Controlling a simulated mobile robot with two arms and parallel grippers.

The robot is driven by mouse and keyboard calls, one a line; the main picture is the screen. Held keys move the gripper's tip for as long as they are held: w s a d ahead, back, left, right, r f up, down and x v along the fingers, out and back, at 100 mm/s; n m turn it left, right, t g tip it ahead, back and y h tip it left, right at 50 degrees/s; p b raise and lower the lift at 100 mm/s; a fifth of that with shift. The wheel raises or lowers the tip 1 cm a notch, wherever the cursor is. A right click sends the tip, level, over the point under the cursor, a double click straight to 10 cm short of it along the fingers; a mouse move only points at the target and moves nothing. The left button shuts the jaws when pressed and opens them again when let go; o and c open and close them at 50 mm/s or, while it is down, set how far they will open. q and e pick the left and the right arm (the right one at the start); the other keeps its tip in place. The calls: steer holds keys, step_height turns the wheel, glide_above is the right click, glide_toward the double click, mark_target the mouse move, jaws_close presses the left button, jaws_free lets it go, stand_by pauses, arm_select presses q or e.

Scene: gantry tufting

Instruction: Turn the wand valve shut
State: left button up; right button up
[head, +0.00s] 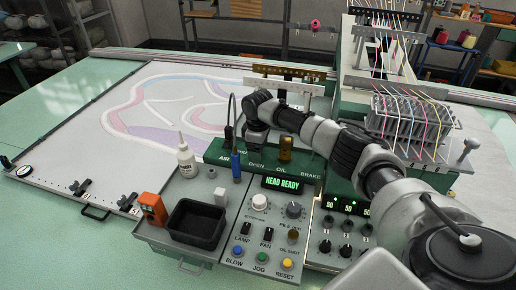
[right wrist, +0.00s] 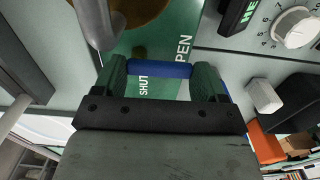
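The wand valve's blue handle (right wrist: 160,68) shows in the right wrist view as a short bar. It lies over the green plate (right wrist: 190,30), with SHUT printed at its left part and OPEN to the right. My right gripper (right wrist: 160,80) has one green finger at each end of the handle. No gap shows between fingers and handle, so it appears shut on it. In the head view my right gripper (head: 256,138) reaches down to the green plate's left part, and hides the valve there. My left gripper is not in view.
The blue air wand (head: 236,166) with its hose stands just in front of the gripper. A brass oil knob (head: 285,148) is to the right. A white bottle (head: 187,160), a black tray (head: 197,224) and an orange box (head: 152,208) stand on the left of the console.

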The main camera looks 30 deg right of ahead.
steer(key=c, duration=0.4)
